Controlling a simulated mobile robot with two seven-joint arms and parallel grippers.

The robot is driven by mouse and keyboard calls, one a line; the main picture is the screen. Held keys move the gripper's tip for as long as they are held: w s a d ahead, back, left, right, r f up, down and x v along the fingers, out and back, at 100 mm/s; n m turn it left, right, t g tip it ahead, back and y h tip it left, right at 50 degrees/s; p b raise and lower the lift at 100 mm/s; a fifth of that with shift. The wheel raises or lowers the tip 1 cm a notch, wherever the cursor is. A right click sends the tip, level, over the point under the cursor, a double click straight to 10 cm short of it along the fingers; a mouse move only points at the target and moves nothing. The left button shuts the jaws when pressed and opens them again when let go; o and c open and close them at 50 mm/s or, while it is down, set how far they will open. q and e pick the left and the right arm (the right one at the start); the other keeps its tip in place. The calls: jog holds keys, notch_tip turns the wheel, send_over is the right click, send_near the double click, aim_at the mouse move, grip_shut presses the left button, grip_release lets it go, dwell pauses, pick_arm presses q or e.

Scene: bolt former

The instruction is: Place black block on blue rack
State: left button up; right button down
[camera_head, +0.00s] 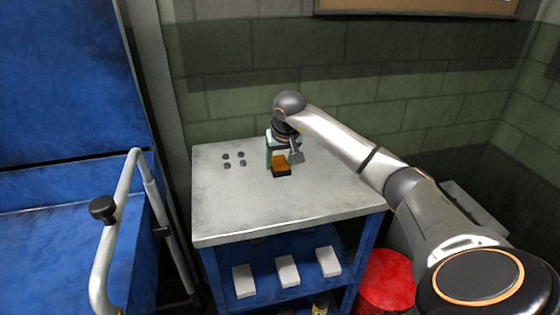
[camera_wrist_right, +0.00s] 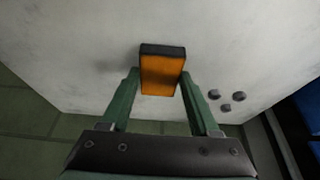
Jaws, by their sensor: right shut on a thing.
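The black block shows an orange face and black edges; in the head view the block (camera_head: 281,168) is at the middle of the grey table top. In the right wrist view the block (camera_wrist_right: 162,72) sits between the green fingers. My right gripper (camera_head: 284,157) comes from above and is shut on the block; it also shows in the right wrist view (camera_wrist_right: 161,80). I cannot tell whether the block touches the table. A blue rack (camera_head: 349,274) stands under the grey top, with a lower shelf. My left gripper is not in view.
Several small dark round pieces (camera_head: 242,163) lie left of the block on the grey top (camera_head: 330,198). Three white blocks (camera_head: 288,270) sit on the blue lower shelf. A red drum (camera_head: 388,280) stands right. A blue machine with a pale handrail (camera_head: 121,215) is left.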

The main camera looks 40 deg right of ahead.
jog(key=c, duration=0.6)
grip_release()
jog(key=shift+f, duration=0.1)
jog(key=o, duration=0.5)
pick_arm(q)
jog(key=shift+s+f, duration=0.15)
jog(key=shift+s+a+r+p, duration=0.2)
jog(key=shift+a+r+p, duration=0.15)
jog(key=shift+p, duration=0.35)
pick_arm(e)
jog(key=v, duration=1.2)
